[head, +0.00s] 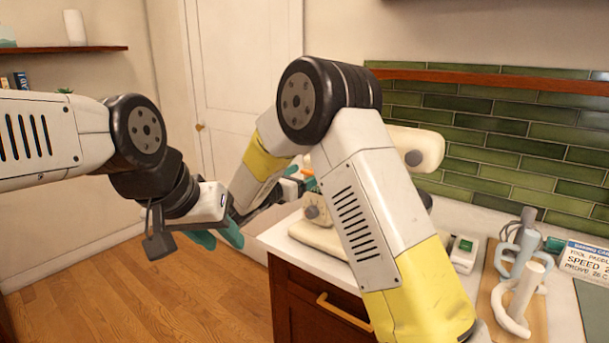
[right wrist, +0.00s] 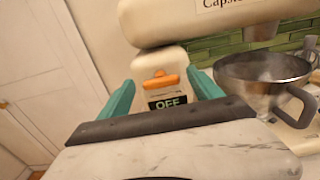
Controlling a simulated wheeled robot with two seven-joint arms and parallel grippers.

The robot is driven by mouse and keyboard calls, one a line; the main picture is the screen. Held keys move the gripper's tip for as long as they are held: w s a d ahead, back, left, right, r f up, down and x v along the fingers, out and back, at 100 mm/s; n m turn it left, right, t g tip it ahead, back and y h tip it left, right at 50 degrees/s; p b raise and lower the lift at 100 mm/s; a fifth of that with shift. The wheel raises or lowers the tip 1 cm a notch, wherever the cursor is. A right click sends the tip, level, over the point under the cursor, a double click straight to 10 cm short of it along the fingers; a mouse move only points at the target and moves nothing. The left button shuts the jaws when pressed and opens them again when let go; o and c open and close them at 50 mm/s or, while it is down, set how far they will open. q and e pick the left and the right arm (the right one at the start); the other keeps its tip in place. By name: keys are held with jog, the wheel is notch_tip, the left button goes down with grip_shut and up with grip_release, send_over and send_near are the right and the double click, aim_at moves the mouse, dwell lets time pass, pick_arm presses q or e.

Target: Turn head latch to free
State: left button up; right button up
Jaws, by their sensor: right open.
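The cream stand mixer shows its head (head: 418,148) and base (head: 322,240) in the head view, partly hidden behind my right arm. In the right wrist view, an orange lever (right wrist: 161,79) sits on the mixer column above a dark label reading OFF; the frames do not say whether it is the head latch. My right gripper (right wrist: 162,92) is open, its teal fingers either side of the lever and apart from it; it also shows in the head view (head: 296,184). My left gripper (head: 217,244) appears open and empty, left of the counter above the floor.
A steel bowl (right wrist: 262,82) stands under the mixer head. Open floor (head: 130,305) lies to the left.

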jog(key=c, duration=1.4)
jog(key=m, duration=0.4)
jog(key=shift+s+m, duration=0.1)
jog(key=shift+m, duration=0.2)
jog(key=m, duration=0.4)
jog(key=shift+d+f+m, duration=0.1)
jog(key=shift+m, duration=0.2)
jog(key=m, duration=0.4)
jog(key=shift+s+d+f, duration=0.1)
jog(key=shift+f+m, duration=0.1)
jog(key=shift+m, duration=2.3)
